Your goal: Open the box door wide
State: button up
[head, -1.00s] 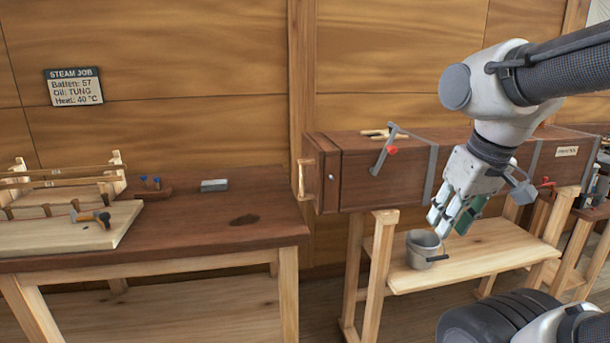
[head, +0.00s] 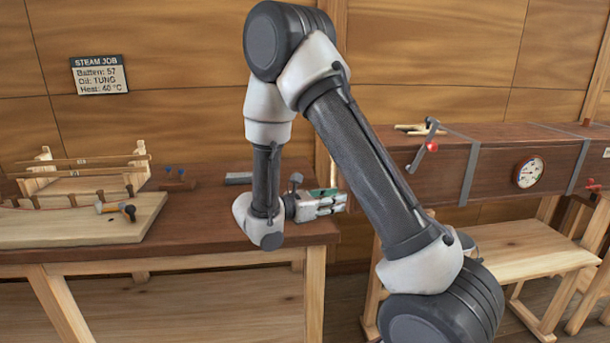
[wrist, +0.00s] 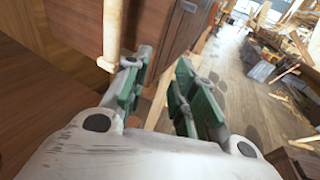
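The box (head: 460,170) is a long dark brown wooden chest with grey straps. My gripper (head: 338,203) is at that left end, above the right edge of the bench. In the wrist view my gripper (wrist: 162,62) is open, with green pads apart and nothing between them. The pale upright door handle (wrist: 113,30) stands just left of the left finger, outside the gap; whether they touch I cannot tell. Brown box wood (wrist: 160,28) lies beyond the fingers.
The brown bench (head: 200,235) bears a pale board (head: 80,225) with a hammer, and a wooden frame. A crank lever (head: 425,150) and a round gauge (head: 530,172) are on the box front. A low pale stand (head: 530,245) is below the box.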

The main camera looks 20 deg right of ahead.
jog(key=w+a+r+n+t, duration=0.2)
jog(key=w+a+r+t, duration=0.1)
jog(key=w+r+t, duration=0.15)
jog(key=shift+g+h, duration=0.4)
jog(key=shift+g, duration=0.05)
jog(key=x, duration=0.6)
jog(key=shift+w+d+f, duration=0.2)
jog(key=shift+f, duration=0.15)
jog(key=shift+w+d, duration=0.15)
jog(key=shift+d, duration=0.4)
grip_shut()
